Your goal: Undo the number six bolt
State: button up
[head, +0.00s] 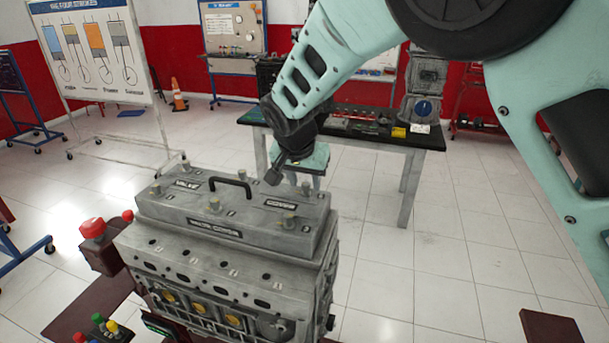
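A grey engine (225,270) stands at the lower left with a valve cover (255,235) on top. One bolt (289,220) is at the near right and another bolt (306,187) at the far right. Others include a near middle bolt (214,204) and a left bolt (155,188). The number labels are too small to read, so I cannot tell which bolt is six. My gripper (274,177) is above the cover's far right edge, apparently clear of the bolts. Its fingers are too small and dark to make out.
A red button (93,228) and small coloured controls (105,325) are left of the engine. A whiteboard (97,50) stands at the back left.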

grip_shut()
